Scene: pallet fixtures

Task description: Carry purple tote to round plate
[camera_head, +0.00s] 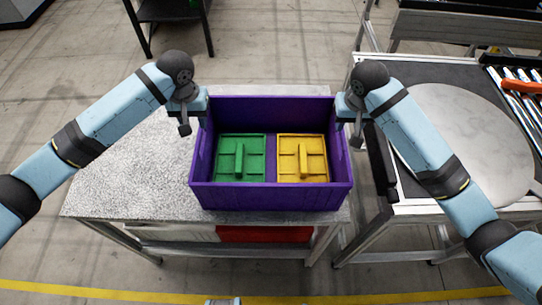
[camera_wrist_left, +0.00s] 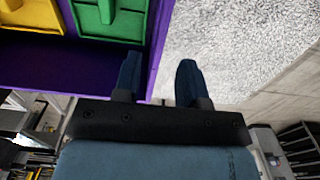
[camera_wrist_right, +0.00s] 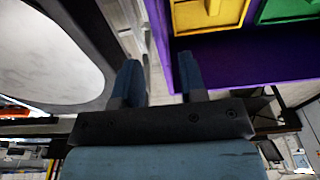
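The purple tote (camera_head: 270,197) stands on the speckled grey table at its right side. It holds a green block (camera_head: 228,166) and a yellow block (camera_head: 290,165), each with a raised bar. My left gripper (camera_head: 194,112) is open at the tote's left wall, with one finger on each side of the wall (camera_wrist_left: 157,60). My right gripper (camera_head: 350,112) is open at the right wall, its fingers also on either side of the wall (camera_wrist_right: 160,45). The round plate (camera_head: 455,140) is a bare grey disc to the right; its edge shows in the right wrist view (camera_wrist_right: 50,60).
The speckled table (camera_head: 130,170) is clear left of the tote. A gap separates it from the stand (camera_head: 410,190) under the round plate. A roller conveyor with orange parts (camera_head: 520,85) lies beyond the plate. A dark table (camera_head: 170,12) stands behind.

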